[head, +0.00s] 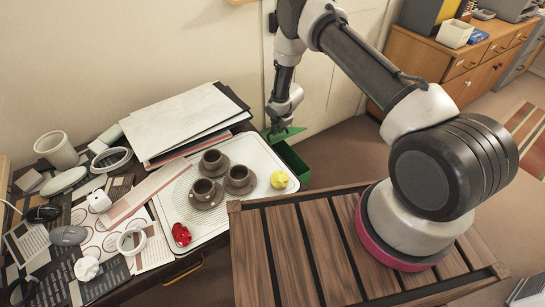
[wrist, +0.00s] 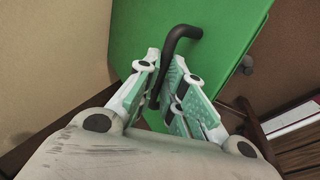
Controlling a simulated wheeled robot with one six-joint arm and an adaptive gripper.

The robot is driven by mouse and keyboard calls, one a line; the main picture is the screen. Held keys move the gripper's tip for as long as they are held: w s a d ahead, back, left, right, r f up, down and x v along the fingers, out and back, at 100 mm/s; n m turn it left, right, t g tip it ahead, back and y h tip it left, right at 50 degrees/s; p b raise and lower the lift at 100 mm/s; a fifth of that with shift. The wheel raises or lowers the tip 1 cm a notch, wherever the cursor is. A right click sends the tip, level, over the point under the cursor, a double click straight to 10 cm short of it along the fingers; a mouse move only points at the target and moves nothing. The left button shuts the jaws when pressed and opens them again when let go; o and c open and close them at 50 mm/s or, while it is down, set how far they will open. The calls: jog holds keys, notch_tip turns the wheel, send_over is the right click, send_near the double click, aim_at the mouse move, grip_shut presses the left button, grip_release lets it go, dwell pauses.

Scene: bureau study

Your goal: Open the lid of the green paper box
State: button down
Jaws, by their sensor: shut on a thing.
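The green paper box (head: 293,163) stands on the floor beyond the desk's right end, partly hidden by the desk and tray. Its green lid (head: 287,134) shows above it, tilted, and the darker green of the box shows below. In the wrist view the lid (wrist: 195,75) is a broad green panel with a bent black handle (wrist: 183,32). My gripper (head: 277,122) is at the lid, and in the wrist view its fingers (wrist: 166,78) are shut on the black handle. The fingers hide part of the handle.
A white tray (head: 218,228) on the desk holds several brown cups, a yellow object (head: 280,179) and a red object (head: 181,234). A stack of folders (head: 185,118) lies behind. A slatted wooden surface (head: 310,250) is in front of the box. A wooden cabinet (head: 470,62) stands at the right.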

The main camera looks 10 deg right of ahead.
jog(key=shift+w+a+r, duration=0.25)
jog(key=shift+w+r, duration=0.35)
jog(key=shift+w, duration=0.05)
jog(key=shift+w+a+r, duration=0.3)
jog(key=shift+w+r, duration=0.3)
jog(key=shift+r, duration=0.05)
jog(key=shift+w+a+r, duration=0.25)
jog(key=shift+w+r, duration=0.35)
jog(key=shift+w, duration=0.05)
jog(key=c, duration=1)
grip_release()
jog(key=shift+c, duration=0.2)
jog(key=shift+s, duration=0.1)
jog(key=s+d+r, duration=0.1)
jog(key=s+r, duration=0.2)
jog(key=r, duration=0.2)
jog(key=shift+s+d+r, duration=0.3)
jog(key=shift+s, duration=0.05)
